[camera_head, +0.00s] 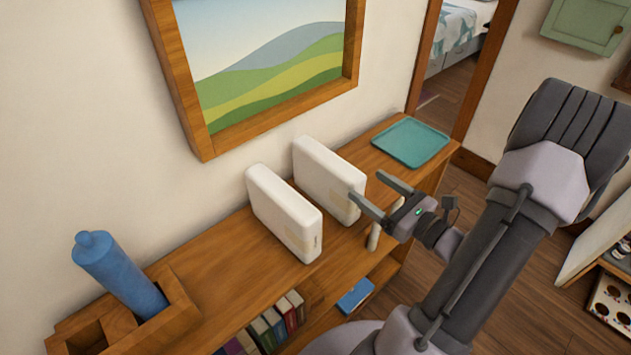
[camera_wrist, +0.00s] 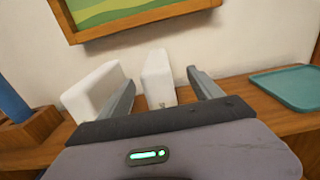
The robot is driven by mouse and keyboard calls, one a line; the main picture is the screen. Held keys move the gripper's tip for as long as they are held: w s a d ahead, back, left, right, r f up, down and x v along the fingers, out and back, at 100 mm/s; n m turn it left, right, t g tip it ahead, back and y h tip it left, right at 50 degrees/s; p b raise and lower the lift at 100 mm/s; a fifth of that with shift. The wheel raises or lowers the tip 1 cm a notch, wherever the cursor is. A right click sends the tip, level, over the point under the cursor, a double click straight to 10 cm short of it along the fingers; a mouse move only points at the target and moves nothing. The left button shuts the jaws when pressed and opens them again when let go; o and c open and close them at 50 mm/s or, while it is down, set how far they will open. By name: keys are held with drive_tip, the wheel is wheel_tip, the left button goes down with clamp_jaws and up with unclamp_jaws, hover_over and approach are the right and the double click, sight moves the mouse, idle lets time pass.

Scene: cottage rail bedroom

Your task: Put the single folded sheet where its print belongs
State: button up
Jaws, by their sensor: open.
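Two white, rounded, block-like things stand upright on the wooden shelf top, a left one (camera_head: 283,215) and a right one (camera_head: 328,178). Faint beige marks show on them, too small to read. I cannot tell whether either is the folded sheet; no print is clear. My gripper (camera_head: 367,186) is open, at the front end of the right white block. In the wrist view, this block (camera_wrist: 158,75) shows between my spread fingers, and the left one (camera_wrist: 93,90) is partly behind my left finger. I cannot tell whether a finger touches the block.
A teal tray (camera_head: 411,142) lies empty at the shelf top's right end. A blue cylinder (camera_head: 118,272) leans in a wooden holder (camera_head: 178,320) at the left. A small pale upright piece (camera_head: 374,237) is below my gripper. A framed landscape (camera_head: 275,70) hangs above.

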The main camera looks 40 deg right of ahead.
sight(337, 168)
drive_tip(key=w, duration=0.5)
drive_tip(key=shift+w+a, duration=0.25)
drive_tip(key=w, duration=0.3)
drive_tip(key=w+a+b, duration=0.1)
drive_tip(key=w, duration=0.1)
drive_tip(key=shift+w+a+f, duration=0.1)
drive_tip(key=shift+w+f, duration=0.05)
drive_tip(key=shift+f, duration=0.25)
clamp_jaws()
